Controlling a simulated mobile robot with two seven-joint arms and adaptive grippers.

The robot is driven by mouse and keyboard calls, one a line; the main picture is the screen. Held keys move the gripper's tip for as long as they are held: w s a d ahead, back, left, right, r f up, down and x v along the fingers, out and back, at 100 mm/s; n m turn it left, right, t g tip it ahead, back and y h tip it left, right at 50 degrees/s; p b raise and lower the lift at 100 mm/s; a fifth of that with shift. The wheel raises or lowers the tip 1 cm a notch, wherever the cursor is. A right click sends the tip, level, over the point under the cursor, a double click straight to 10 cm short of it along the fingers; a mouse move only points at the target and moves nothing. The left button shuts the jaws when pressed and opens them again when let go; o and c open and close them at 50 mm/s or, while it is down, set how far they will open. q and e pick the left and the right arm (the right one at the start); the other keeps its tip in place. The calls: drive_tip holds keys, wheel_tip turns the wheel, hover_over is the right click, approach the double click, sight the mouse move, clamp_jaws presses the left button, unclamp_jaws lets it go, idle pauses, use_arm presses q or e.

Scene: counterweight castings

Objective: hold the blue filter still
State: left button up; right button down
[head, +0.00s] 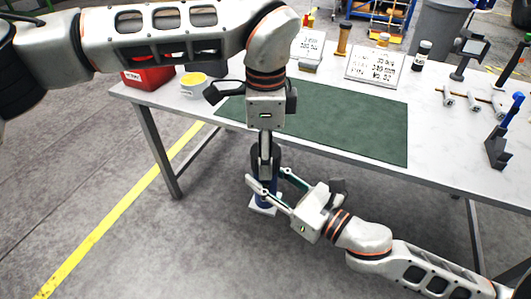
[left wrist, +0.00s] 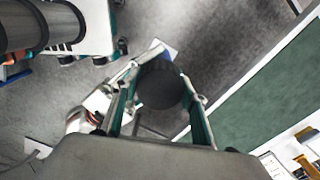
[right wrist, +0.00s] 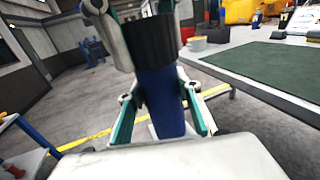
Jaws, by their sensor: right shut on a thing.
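The blue filter (head: 262,202) is upright in front of the table's near edge; its blue body (right wrist: 163,100) has a wide black top (right wrist: 150,40). My right gripper (head: 267,178) is shut on the blue body from the side, with a finger (right wrist: 125,118) on each side. My left gripper (head: 265,155) points down from above at the black top (left wrist: 160,90), with its fingers beside it. Whether those fingers press on it cannot be told. A white flat piece (head: 264,209) shows at the filter's lower end, which is partly hidden by my right gripper.
The table (head: 330,88) carries a dark green mat (head: 350,125). The floor (head: 150,255) in front is clear, with a yellow line.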

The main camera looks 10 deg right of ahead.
use_arm(q)
drive_tip(key=m, duration=1.6)
drive_tip(key=shift+w+m, duration=0.1)
drive_tip(key=shift+m, duration=0.2)
drive_tip(key=m, duration=1)
drive_tip(key=shift+m, duration=0.3)
drive_tip(key=m, duration=1)
drive_tip(key=shift+m, duration=0.3)
drive_tip(key=m, duration=0.6)
drive_tip(key=shift+f, duration=0.1)
drive_tip(key=o, duration=1.3)
